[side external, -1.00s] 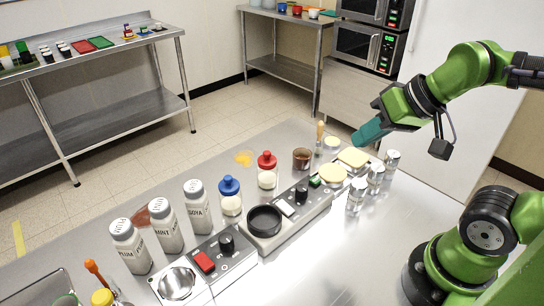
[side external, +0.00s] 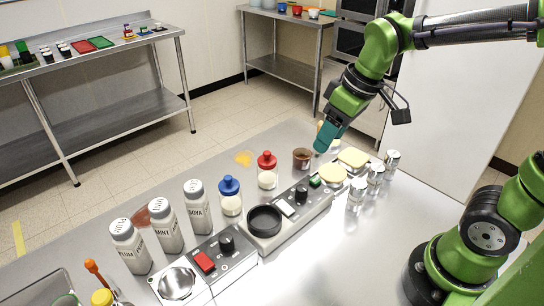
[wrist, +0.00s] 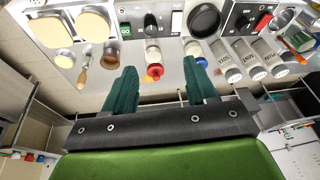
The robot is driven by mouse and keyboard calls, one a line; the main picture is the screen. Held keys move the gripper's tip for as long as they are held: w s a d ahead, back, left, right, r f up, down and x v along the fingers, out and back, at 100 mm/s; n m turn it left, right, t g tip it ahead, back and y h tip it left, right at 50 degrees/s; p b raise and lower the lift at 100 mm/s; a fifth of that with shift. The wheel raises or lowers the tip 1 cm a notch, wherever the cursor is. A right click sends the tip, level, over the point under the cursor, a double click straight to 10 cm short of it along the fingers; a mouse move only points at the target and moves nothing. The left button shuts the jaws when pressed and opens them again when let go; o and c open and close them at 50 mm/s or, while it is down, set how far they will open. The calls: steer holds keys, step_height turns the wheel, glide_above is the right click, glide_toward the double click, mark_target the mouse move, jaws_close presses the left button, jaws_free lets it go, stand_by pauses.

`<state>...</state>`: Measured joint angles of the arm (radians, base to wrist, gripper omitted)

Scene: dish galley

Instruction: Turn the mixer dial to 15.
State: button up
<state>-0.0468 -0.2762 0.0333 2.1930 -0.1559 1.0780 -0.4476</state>
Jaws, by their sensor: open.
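Two bench units carry black dials. I cannot tell which is the mixer, or read either setting. My gripper (side external: 322,143) is open and empty above the counter, apart from both dials.
Red-capped (side external: 267,170) and blue-capped (side external: 230,196) jars stand behind the units, near a brown cup (side external: 302,158). Several labelled shakers (side external: 167,225) stand left. Yellow-topped pieces (side external: 333,175) and small metal tins (side external: 375,174) are at the right.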

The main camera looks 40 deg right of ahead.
mark_target(302, 188)
steer(key=w+n+g+h, duration=0.2)
steer(key=w+n+g, duration=0.35)
steer(key=n, duration=1.25)
steer(key=shift+t, duration=0.75)
steer(key=f, duration=1.7)
steer(key=shift+w+a+f, duration=0.2)
steer(key=shift+a, duration=0.05)
steer(key=c, duration=1.1)
steer(key=shift+o, duration=0.2)
